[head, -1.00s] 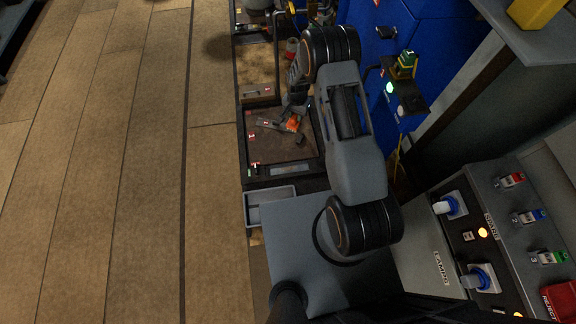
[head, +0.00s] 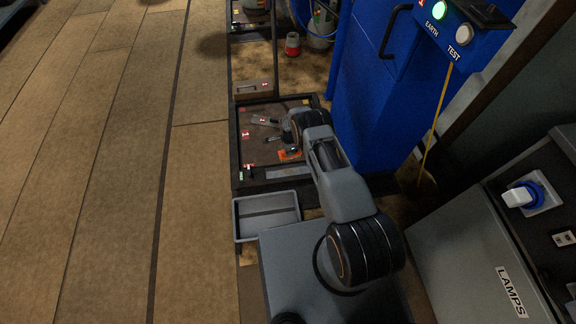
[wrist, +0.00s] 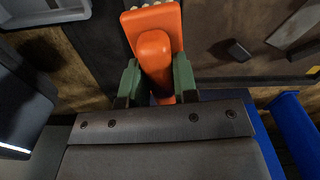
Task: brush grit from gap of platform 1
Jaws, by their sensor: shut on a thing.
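My gripper (wrist: 155,85) is shut on an orange brush (wrist: 152,30), with a green finger pad on each side of its handle. Pale bristles show at the brush's far edge in the wrist view. In the head view the brush (head: 289,154) is over the near part of a dark-framed platform (head: 236,150), close to the pale display strip at its front. Whether the bristles touch the platform cannot be told. My arm covers part of the platform's right side. I cannot make out grit or a platform number.
Grey tools (head: 264,121) lie on the platform. An empty grey tray (head: 266,194) stands just in front of it. A tall blue cabinet (head: 375,90) is close on the right. The plank floor at left is clear.

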